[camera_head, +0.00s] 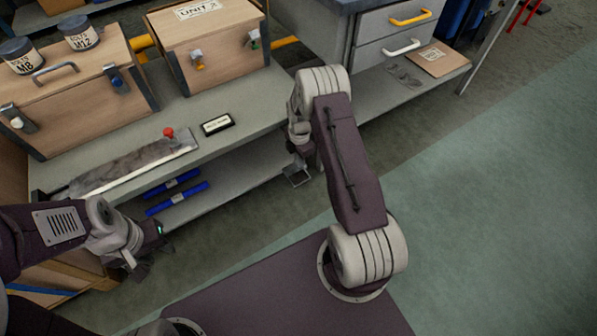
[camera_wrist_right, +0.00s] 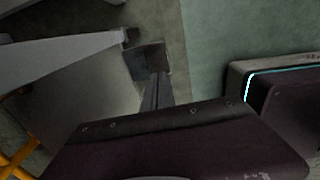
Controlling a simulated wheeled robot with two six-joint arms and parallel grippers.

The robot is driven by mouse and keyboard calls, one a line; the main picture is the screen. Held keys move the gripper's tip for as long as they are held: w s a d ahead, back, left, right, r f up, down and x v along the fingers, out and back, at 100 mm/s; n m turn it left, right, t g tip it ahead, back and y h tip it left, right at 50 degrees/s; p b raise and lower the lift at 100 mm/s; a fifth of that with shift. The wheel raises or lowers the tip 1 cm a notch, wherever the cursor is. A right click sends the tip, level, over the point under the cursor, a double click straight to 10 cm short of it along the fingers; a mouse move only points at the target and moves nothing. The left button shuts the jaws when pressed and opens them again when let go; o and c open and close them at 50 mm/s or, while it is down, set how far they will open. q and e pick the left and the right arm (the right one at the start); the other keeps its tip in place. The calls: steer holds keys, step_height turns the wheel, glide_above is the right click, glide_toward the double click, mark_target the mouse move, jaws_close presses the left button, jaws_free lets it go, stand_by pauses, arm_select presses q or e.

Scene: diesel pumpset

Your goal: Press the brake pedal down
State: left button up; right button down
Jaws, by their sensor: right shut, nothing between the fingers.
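A small square grey metal plate, which looks like the brake pedal (camera_head: 297,179), sits low beside the right end of the bench shelf in the head view. In the right wrist view the pedal (camera_wrist_right: 149,58) shows as a dark square plate just beyond the fingertips. My right gripper (camera_wrist_right: 156,88) is shut and empty, pointing at the plate; I cannot tell whether it touches. In the head view my right gripper (camera_head: 303,158) is mostly hidden by its wrist, pointing down. My left gripper (camera_head: 138,268) hangs at lower left, away from the pedal; its jaw opening is unclear.
The grey bench (camera_head: 250,115) carries wooden boxes (camera_head: 215,45), a panel with a red knob (camera_head: 168,132) and a black label block (camera_head: 218,124). Blue bars (camera_head: 178,198) lie on the lower shelf. Drawers (camera_head: 395,40) stand behind. Green floor (camera_head: 480,220) at right is clear.

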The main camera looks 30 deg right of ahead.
mark_target(301, 180)
step_height(301, 180, down, 10)
steer(key=b, duration=0.5)
steer(key=shift+r, duration=0.1)
steer(key=shift+s, duration=0.1)
steer(key=shift+s+f+t+p, duration=0.15)
steer(key=shift+f+t+p, duration=0.2)
steer(key=shift+t, duration=0.15)
steer(key=f, duration=0.1)
steer(key=f+b, duration=0.1)
steer(key=shift+s+f, duration=0.25)
steer(key=shift+f, duration=0.4)
steer(key=shift+r, duration=0.1)
